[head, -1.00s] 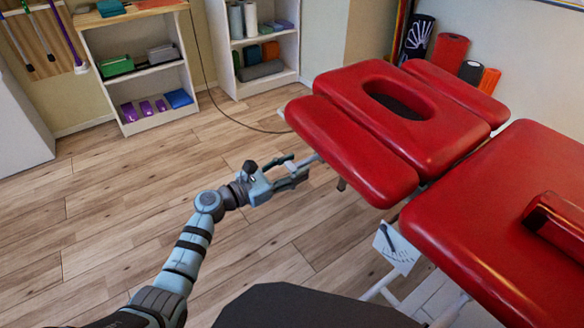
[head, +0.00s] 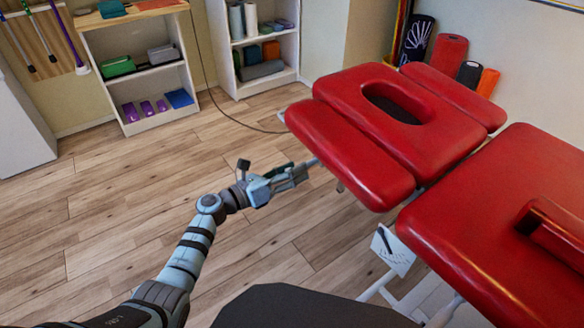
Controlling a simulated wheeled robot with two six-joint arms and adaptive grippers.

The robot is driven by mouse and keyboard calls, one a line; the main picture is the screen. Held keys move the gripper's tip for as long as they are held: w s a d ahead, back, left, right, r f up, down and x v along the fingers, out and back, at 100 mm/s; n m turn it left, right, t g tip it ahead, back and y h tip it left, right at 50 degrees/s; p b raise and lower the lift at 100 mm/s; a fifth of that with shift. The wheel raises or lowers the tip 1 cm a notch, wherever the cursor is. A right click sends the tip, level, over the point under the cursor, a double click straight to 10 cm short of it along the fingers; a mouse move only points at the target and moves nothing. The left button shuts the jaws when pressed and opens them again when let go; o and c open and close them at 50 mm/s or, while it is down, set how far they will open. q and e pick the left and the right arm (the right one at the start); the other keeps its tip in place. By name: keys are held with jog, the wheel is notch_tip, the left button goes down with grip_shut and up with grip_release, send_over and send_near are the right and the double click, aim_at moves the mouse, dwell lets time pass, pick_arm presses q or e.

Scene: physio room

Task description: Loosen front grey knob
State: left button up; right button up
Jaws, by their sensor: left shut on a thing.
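The red treatment table (head: 480,215) stands at the right with a padded face section (head: 390,115) and a separate front armrest pad (head: 350,150). My left gripper (head: 300,172) reaches in from the left, at the left end of the front pad. Its fingers are shut on the front grey knob, which they hide almost wholly. A thin light rod (head: 313,162) runs from the fingertips toward the underside of the pad. My right gripper is not in view.
A white panel with a dark lever-like mark (head: 392,249) hangs below the table's near edge. Low shelves (head: 150,85) with blocks stand along the back wall. The wooden floor around my left arm is clear.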

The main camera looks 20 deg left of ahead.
pick_arm(q)
jog(key=n+p, duration=0.2)
jog(key=n, duration=0.3)
jog(key=shift+n, duration=0.3)
jog(key=n+p, duration=0.1)
jog(key=n, duration=0.1)
jog(key=shift+w+a+n, duration=0.1)
jog(key=shift+n, duration=0.2)
jog(key=n, duration=0.2)
jog(key=shift+f+n+p, duration=0.15)
jog(key=shift+n+p, duration=0.2)
jog(key=shift+n, duration=0.75)
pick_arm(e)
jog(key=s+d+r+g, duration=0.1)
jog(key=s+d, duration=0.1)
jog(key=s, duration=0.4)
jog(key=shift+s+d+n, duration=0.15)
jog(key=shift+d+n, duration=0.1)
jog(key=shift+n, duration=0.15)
pick_arm(q)
jog(key=o, duration=1.2)
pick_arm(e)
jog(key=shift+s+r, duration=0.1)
pick_arm(q)
jog(key=v, duration=1.2)
